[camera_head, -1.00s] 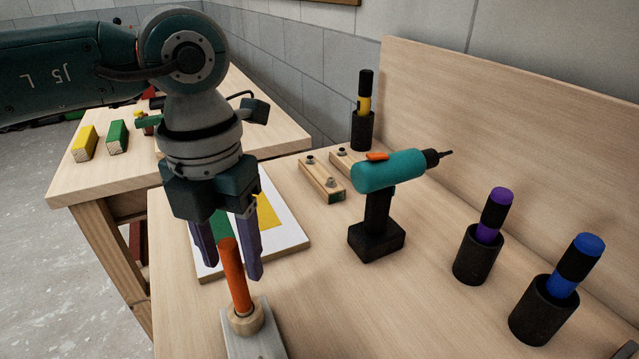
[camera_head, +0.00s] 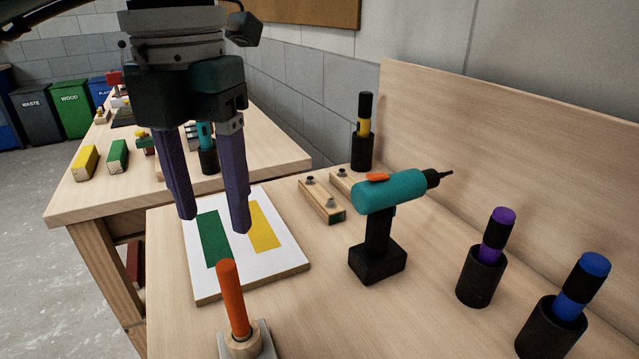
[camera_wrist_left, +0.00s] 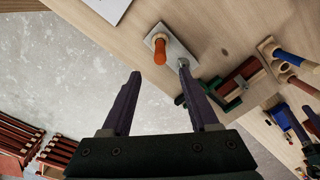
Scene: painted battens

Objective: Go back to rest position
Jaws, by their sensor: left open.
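My left gripper (camera_head: 212,222) is open and empty in the head view, its two purple fingers pointing down above the near workbench. It is also seen in the wrist view (camera_wrist_left: 160,84), with nothing between the fingers. An orange-handled tool (camera_head: 232,300) stands upright in a round collar on a grey plate, below and in front of the gripper, apart from it. The orange handle also shows in the left wrist view (camera_wrist_left: 160,50).
A white board (camera_head: 207,286) with green and yellow rectangles lies behind the orange tool. A teal drill (camera_head: 378,240) stands to the right. Purple (camera_head: 497,228) and blue (camera_head: 576,300) markers stand in dark cups. Yellow (camera_head: 85,162) and green (camera_head: 118,157) battens lie on the far table.

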